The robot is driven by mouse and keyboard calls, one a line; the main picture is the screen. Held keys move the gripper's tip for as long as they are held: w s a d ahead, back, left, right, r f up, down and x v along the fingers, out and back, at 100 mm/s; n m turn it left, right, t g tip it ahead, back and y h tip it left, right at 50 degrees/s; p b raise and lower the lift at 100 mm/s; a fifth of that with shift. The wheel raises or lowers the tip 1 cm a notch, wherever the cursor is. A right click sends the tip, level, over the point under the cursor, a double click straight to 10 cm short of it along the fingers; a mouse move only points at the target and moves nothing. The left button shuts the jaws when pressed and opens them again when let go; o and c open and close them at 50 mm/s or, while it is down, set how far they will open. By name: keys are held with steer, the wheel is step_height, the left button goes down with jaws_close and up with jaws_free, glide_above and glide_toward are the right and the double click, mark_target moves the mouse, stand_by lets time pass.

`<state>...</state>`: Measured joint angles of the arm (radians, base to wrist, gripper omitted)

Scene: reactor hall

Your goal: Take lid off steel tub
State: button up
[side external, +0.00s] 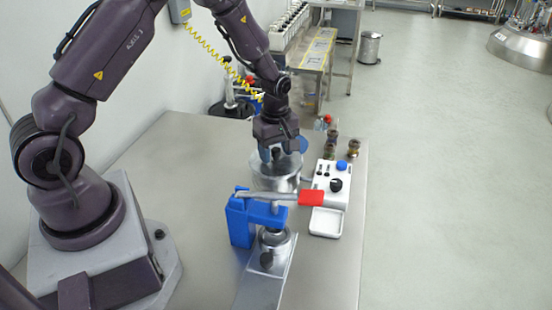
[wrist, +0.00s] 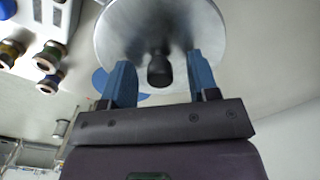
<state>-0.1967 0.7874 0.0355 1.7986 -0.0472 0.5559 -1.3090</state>
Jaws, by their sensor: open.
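The steel tub (side external: 275,184) stands on the steel table beyond the blue clamp stand. Its lid (wrist: 205,28) is a round brushed-metal disc with a black knob (wrist: 160,70) in the middle, seen in the wrist view. My gripper (wrist: 159,70) is open, with a blue finger on each side of the knob and a gap to each. In the side view my gripper (side external: 283,158) is right above the tub and hides most of the lid. The lid appears to sit on the tub.
A blue stand with a red-handled lever (side external: 311,198) is in front of the tub. A white control box (side external: 332,182) with knobs and a white tray (side external: 326,222) are to its right. Several small jars (side external: 354,147) stand behind. The table's left part is clear.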

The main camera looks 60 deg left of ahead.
jaws_close()
steer(key=shift+r, duration=0.15)
